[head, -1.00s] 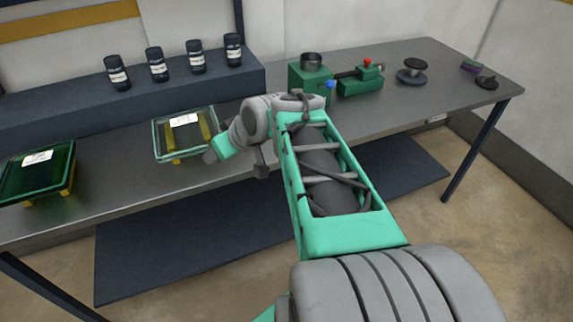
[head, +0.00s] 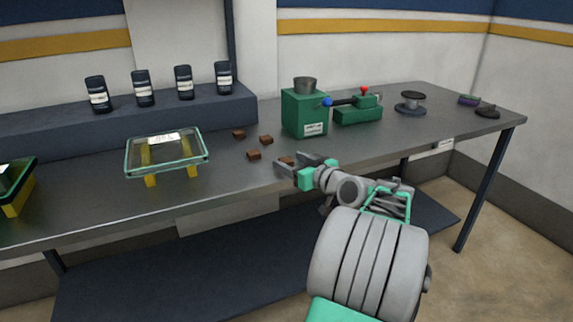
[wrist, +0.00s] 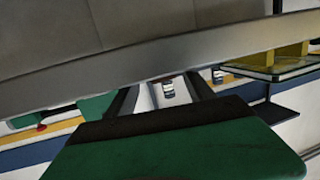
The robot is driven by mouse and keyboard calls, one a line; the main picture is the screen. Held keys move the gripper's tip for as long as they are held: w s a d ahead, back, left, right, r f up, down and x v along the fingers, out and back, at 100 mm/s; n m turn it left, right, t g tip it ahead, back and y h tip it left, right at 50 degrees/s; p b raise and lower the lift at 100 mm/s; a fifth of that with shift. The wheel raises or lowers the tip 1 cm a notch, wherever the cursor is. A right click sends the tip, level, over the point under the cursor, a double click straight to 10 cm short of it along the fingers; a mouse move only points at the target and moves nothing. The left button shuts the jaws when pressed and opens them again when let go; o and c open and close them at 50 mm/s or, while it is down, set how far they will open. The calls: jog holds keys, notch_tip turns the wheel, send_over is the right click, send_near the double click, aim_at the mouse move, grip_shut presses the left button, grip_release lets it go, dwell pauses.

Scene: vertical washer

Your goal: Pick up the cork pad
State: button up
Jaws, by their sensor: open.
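Several small brown blocks, which look like cork pads, lie on the grey table in the head view. Another brown pad (head: 287,161) shows partly, right at my gripper's fingers. My gripper (head: 291,165) is open at the table's front edge, pointing left; I cannot tell whether that pad is between the fingers or behind them. In the wrist view my open fingers (wrist: 160,88) show no pad between them.
A glass tray (head: 190,152) on yellow supports stands left of the pads. A green box (head: 297,118) with a grey cup and a green fixture (head: 357,116) stand behind. Dark bottles (head: 143,90) line the raised shelf. Bare table lies in front of the green box.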

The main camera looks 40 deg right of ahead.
jog(key=shift+w+f, duration=0.1)
jog(key=shift+w, duration=0.4)
jog(key=shift+c, duration=0.4)
grip_shut()
